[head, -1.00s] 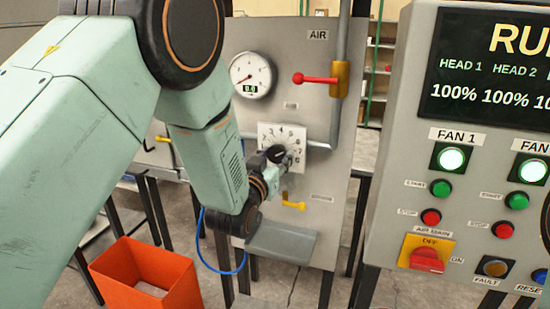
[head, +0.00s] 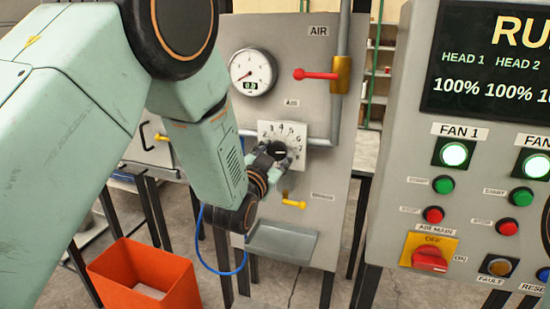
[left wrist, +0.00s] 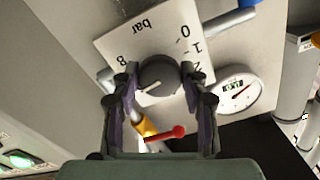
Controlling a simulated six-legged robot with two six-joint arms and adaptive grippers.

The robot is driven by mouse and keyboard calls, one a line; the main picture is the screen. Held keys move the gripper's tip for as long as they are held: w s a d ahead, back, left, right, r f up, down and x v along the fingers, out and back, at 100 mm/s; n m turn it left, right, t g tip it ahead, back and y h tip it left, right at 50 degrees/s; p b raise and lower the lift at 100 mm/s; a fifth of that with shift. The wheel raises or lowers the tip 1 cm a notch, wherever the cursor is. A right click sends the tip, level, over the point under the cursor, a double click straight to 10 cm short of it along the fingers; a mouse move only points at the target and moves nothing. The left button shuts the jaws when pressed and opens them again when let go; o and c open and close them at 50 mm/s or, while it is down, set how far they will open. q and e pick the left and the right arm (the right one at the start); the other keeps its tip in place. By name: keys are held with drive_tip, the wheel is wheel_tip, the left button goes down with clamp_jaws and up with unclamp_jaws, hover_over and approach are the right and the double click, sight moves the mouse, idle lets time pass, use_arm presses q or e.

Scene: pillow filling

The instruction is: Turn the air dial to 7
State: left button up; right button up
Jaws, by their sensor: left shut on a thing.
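The air dial is a dark round knob (head: 279,150) on a white numbered plate (head: 298,134) on the grey AIR panel. In the left wrist view the knob (left wrist: 158,73) sits between the fingers of my left gripper (left wrist: 160,84), which is shut on it. A short white mark on the knob points to the lower left. The 8, 0, 1 and 2 show on the plate (left wrist: 155,30); fingers hide other numbers. In the head view my left gripper (head: 270,158) reaches the knob from below left. My right gripper is in neither view.
A round gauge (head: 252,72) above left of the dial reads about 0.0. A red lever (head: 314,75) and a yellow valve handle (head: 294,204) stick out nearby. A grey tray (head: 282,243), an orange bin (head: 145,275) and a control panel (head: 400,180) are around.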

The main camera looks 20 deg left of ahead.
use_arm(q)
drive_tip(key=shift+r+m, duration=0.1)
drive_tip(key=shift+m, duration=0.5)
drive_tip(key=o, duration=1.1)
drive_tip(key=shift+s+d+r, duration=0.1)
drive_tip(key=shift+s, duration=0.15)
drive_tip(key=shift+w, duration=0.15)
drive_tip(key=s, duration=1.2)
drive_tip(key=shift+s+a, duration=0.1)
drive_tip(key=shift+a, duration=0.15)
drive_tip(key=shift+o, duration=0.2)
